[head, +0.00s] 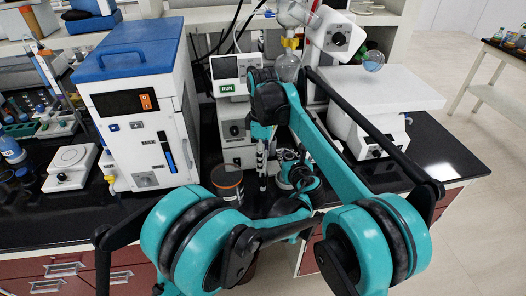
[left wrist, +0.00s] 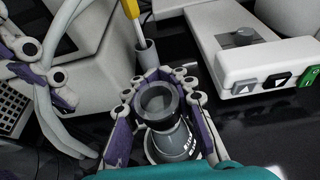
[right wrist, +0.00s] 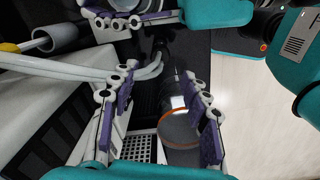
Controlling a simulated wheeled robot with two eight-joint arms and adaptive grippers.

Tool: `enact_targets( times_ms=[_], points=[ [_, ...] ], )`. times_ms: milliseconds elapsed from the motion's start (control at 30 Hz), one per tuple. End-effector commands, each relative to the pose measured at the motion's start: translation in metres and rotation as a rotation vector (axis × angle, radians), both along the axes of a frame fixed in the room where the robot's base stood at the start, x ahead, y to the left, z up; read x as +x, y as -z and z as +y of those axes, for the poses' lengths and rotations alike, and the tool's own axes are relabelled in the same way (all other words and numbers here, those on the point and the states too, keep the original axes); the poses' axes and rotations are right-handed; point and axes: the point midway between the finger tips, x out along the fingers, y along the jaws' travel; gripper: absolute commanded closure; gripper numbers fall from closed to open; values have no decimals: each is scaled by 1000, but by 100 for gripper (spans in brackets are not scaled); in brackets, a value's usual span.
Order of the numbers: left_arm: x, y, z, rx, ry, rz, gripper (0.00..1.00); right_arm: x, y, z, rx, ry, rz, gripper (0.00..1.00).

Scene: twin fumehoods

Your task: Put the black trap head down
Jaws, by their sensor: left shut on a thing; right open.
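My left gripper (left wrist: 155,108) is shut on the black trap head (left wrist: 178,143), a dark round piece with a ring-shaped top and pale lettering on its side. The fingers are on both sides of it. What lies under it is hidden. In the head view my left gripper (head: 290,165) is small and partly covered by my arms. My left gripper also shows at the top of the right wrist view (right wrist: 130,18).
A white box with a blue lid (head: 135,100) stands further left. A white-topped unit (head: 380,92) is at right. Pale tubes (left wrist: 48,95) run close to my grippers. My arms cross over the bench.

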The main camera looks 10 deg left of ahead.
Motion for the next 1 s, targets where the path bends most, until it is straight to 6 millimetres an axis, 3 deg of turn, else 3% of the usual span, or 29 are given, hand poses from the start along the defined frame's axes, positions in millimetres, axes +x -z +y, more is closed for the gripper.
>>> enact_targets(
  times_ms=[200,600,633,700,1000],
  points=[
    [0,0,0,0,0,0,100,0,-25,0,0,0,0,53],
    [0,0,0,0,0,0,100,0,-28,0,0,0,0,53],
    [0,0,0,0,0,0,77,0,-28,0,0,0,0,53],
    [0,0,0,0,0,0,65,0,-28,0,0,0,0,53],
    [0,-1,0,0,0,0,65,0,-28,0,0,0,0,53]
  ],
)
